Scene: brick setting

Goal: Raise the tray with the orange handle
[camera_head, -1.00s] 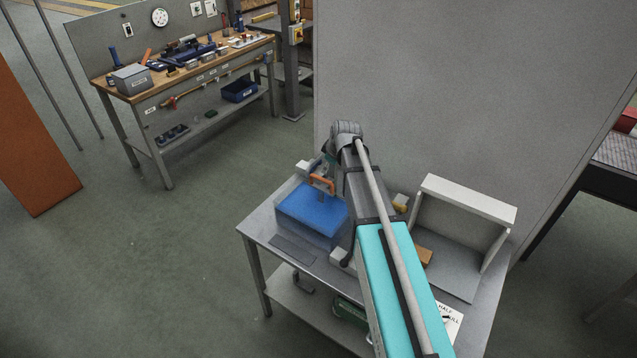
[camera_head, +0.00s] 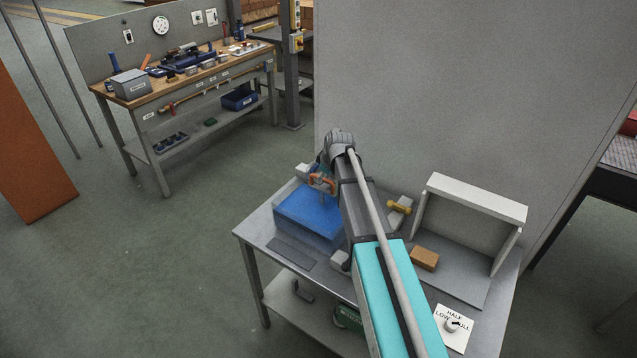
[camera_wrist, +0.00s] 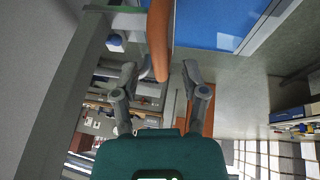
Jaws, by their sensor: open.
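The blue tray (camera_head: 306,212) sits at the left of the grey metal table and has an orange handle (camera_head: 322,183) standing over its far part. My arm's end is just above and behind the handle in the head view, with the fingers largely hidden there. In the wrist view the orange handle (camera_wrist: 159,35) comes down from the top edge, and its lower end lies between my fingertips in the picture. My gripper (camera_wrist: 160,74) is open, with one finger on each side; I cannot tell contact. Part of the blue tray (camera_wrist: 215,22) shows at the upper right.
A white open-fronted box frame (camera_head: 475,188), a brown block (camera_head: 425,258) and a yellow-handled piece (camera_head: 400,208) stand to the right on the table. A grey wall (camera_head: 430,90) rises behind.

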